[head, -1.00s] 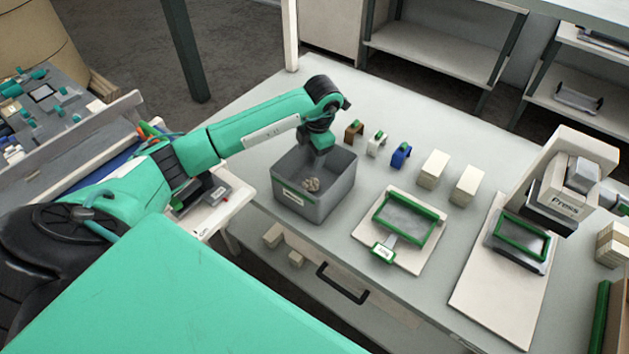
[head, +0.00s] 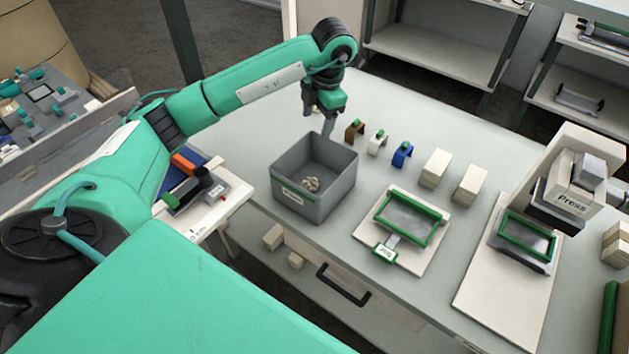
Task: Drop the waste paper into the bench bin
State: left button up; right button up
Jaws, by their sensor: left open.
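The bench bin (head: 327,204) is a grey open-topped box with a small label on its front, standing on the left part of the bench. The waste paper (head: 311,184) is a crumpled beige wad lying inside on the bin's floor. My left gripper (head: 328,132) is open and empty. It points down above the bin's back rim, apart from the paper. My right gripper is not in view.
Brown, white and blue small blocks (head: 402,154) stand right of the bin, with two cream blocks (head: 468,186) beyond. A green-framed jig (head: 408,217) and a press (head: 569,188) stand further right. The bench (head: 262,128) is clear behind the bin.

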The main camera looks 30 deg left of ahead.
pick_arm(q)
jog(key=shift+d+r, duration=0.2)
jog(key=shift+r, duration=1.05)
jog(key=shift+f, duration=0.1)
